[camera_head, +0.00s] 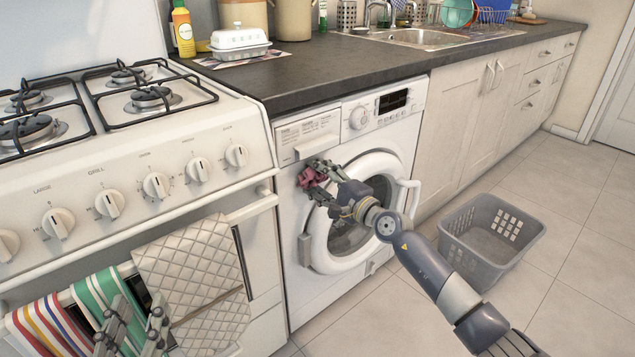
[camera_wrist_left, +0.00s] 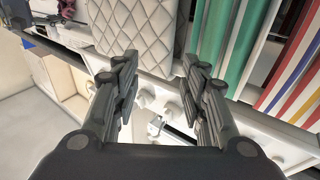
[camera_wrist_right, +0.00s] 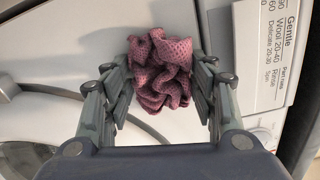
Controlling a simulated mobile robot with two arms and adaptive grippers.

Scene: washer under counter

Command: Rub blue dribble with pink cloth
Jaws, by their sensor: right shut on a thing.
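The crumpled pink cloth (camera_head: 311,177) is held against or just in front of the white washing machine (camera_head: 290,215), left of its round door. My right gripper (camera_head: 322,177) is shut on it; in the right wrist view the cloth (camera_wrist_right: 161,75) bunches between the fingers (camera_wrist_right: 163,68). I cannot make out a blue dribble on the machine front; the cloth and fingers cover part of it. My left gripper (camera_head: 133,318) is open and empty in front of the oven towels, and its spread fingers (camera_wrist_left: 158,68) show in the left wrist view.
The white stove (camera_head: 140,175) stands left of the washer, with a quilted cloth (camera_head: 195,275) and a striped towel (camera_head: 45,325) on its rail. A grey basket (camera_head: 455,250) sits on the floor at right. A dark counter (camera_head: 330,72) runs above the washer.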

